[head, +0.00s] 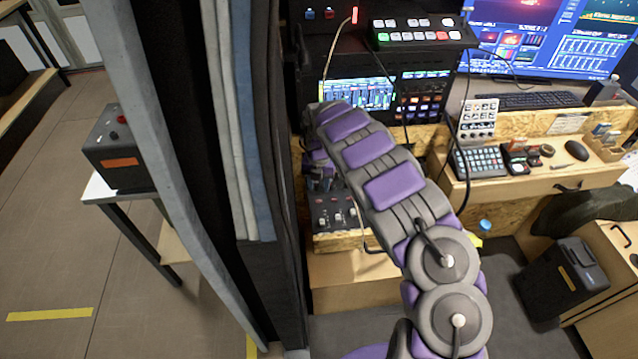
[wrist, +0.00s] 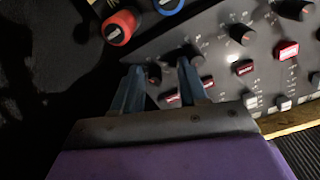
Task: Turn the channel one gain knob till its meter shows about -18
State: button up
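The mixer panel (wrist: 225,70) fills the right of the wrist view, with rows of dark knobs. My gripper (wrist: 162,70) points at its left end with two blue-grey fingers apart. A small dark knob (wrist: 154,75) shows between the fingertips, closer to the left one; I cannot tell whether they touch it. Another knob (wrist: 197,60) is right at the right fingertip. The labels are too small to read. In the head view the mixer (head: 335,213) is partly behind my arm. A lit screen with meter-like bars (head: 360,94) stands above; its numbers cannot be read.
Hanging curtains (head: 235,120) stand left of my arm. A keypad (head: 479,161) and keyboard (head: 540,100) lie on the desk at right. A thin cable hangs beside the arm.

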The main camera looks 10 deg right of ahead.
jog(key=shift+a, duration=0.6)
jog(key=c, duration=0.7)
jog(key=shift+d, duration=0.3)
grip_shut()
jog(key=shift+a+m, duration=0.2)
jog(key=shift+m, duration=0.2)
jog(key=shift+d+m, duration=0.1)
jog(key=shift+m, duration=2.4)
jog(key=o, duration=0.7)
grip_release()
